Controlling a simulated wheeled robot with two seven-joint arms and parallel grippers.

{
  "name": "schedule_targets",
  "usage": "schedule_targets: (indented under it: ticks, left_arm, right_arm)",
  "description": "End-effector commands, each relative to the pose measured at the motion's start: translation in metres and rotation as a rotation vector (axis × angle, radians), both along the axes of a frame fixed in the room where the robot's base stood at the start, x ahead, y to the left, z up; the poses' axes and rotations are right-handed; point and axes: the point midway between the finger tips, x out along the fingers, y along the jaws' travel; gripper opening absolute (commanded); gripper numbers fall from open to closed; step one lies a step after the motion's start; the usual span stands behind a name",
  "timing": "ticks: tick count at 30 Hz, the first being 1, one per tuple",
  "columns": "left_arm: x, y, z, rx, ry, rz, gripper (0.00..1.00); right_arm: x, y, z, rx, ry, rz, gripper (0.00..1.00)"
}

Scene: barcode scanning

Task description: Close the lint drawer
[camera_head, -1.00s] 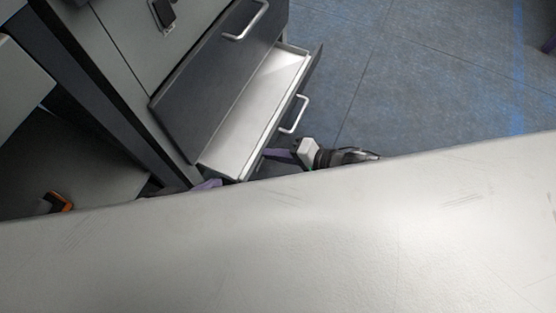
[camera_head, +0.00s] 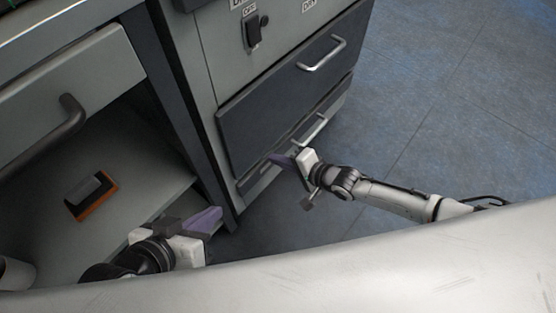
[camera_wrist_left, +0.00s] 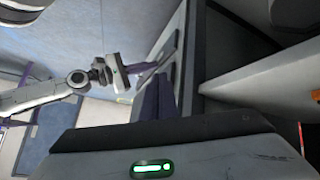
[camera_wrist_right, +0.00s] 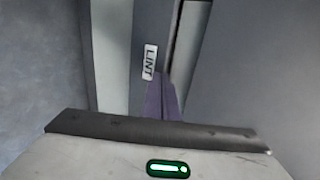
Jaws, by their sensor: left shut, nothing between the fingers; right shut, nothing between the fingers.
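The lint drawer (camera_head: 262,178) is the low dark drawer of the grey cabinet, with a silver handle. Its white inside is not visible in the head view, and its front looks flush or nearly flush; I cannot tell whether a small gap is left. Its LINT label (camera_wrist_right: 150,62) shows in the right wrist view. My right gripper (camera_head: 281,160) is shut and empty, its purple fingertips at the drawer front beside the label; contact is unclear. My left gripper (camera_head: 211,219) is shut and empty, left of the cabinet's lower corner and apart from the drawer.
A larger dark drawer (camera_head: 285,95) above is shut. A black switch (camera_head: 254,32) sits on the panel higher up. At left, a counter drawer (camera_head: 75,85) hangs above an open shelf with an orange-and-black object (camera_head: 91,196). Blue floor at right is clear.

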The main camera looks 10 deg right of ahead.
Motion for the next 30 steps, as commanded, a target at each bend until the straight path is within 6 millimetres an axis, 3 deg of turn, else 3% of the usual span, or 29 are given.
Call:
schedule_targets:
  ticks: [6,10,14,18,24,30]
  left_arm:
    - [0.000,0.000,-0.001,0.000,0.000,0.000,0.00]
    - [0.000,0.001,0.000,0.011,0.006,0.000,0.00]
    - [-0.002,0.005,-0.005,0.038,0.025,0.000,0.00]
    - [-0.008,0.015,-0.011,0.078,0.059,0.016,0.00]
    - [-0.010,0.025,-0.001,0.060,0.008,0.081,0.00]
    - [-0.011,0.030,0.004,0.054,-0.019,0.111,0.00]
  right_arm:
    - [0.005,0.002,0.004,0.005,-0.008,-0.003,0.00]
    - [-0.003,-0.009,0.005,0.003,-0.006,-0.005,0.00]
    - [-0.019,-0.028,0.004,-0.002,-0.003,-0.007,0.00]
    - [-0.043,-0.048,0.023,0.000,0.000,-0.009,0.00]
    - [-0.071,-0.070,0.042,-0.001,-0.001,-0.006,0.00]
    - [-0.086,-0.081,0.051,0.001,-0.002,-0.005,0.00]
